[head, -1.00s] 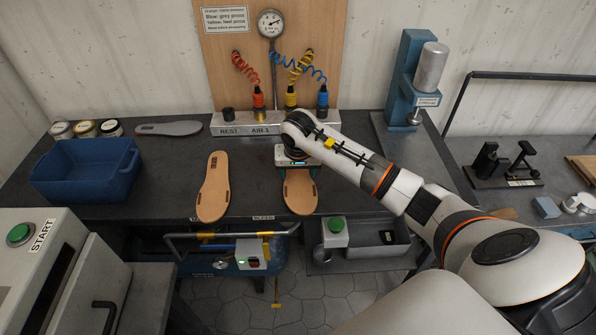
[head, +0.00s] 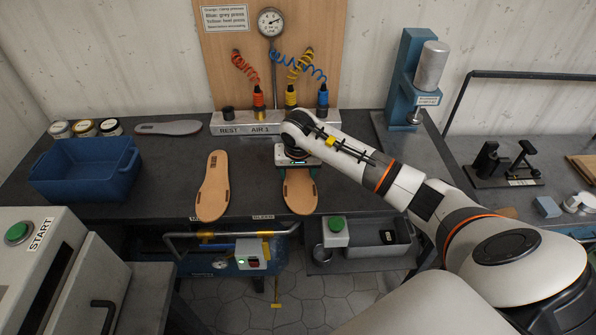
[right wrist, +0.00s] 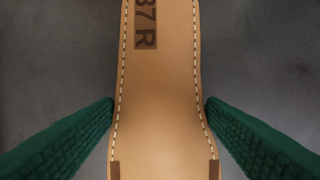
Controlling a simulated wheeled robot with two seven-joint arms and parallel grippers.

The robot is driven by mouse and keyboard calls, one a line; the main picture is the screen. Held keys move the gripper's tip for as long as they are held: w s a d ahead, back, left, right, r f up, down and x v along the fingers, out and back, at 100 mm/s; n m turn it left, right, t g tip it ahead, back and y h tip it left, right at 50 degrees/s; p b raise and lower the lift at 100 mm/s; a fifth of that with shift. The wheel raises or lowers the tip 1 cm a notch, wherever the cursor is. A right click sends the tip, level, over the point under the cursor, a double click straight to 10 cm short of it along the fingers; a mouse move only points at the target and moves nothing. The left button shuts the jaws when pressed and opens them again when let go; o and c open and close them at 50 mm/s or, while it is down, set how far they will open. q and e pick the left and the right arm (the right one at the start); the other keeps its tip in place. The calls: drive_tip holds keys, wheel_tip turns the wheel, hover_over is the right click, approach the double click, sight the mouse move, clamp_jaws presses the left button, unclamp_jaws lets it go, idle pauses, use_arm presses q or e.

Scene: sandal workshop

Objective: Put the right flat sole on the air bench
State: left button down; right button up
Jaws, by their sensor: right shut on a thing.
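The right flat sole (head: 299,195) is tan, lies on the dark bench and is partly hidden under my right gripper. In the right wrist view the sole (right wrist: 160,100) shows stitched edges and a mark ending in "7 R". My right gripper (head: 298,172) is shut on the sole, with a green finger pad against each side of its narrow part. Another tan sole (head: 213,187) lies flat to its left. The air bench (head: 250,121) is the metal block marked "REST" and "AIR 1" at the back of the table. My left gripper is not in view.
A blue bin (head: 86,170), several jars (head: 85,128) and a grey sole (head: 169,128) are at the back left. Coloured hoses hang above the air bench. A blue press (head: 408,85) stands at the right. Bare table lies between the soles.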

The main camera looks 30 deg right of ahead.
drive_tip(key=shift+f+b, duration=0.35)
drive_tip(key=o, duration=1)
drive_tip(key=shift+r, duration=0.15)
drive_tip(key=b+v, duration=0.2)
drive_tip(key=v, duration=0.9)
drive_tip(key=shift+s+a+r+b, duration=0.1)
drive_tip(key=shift+r+b, duration=0.2)
drive_tip(key=shift+r, duration=0.05)
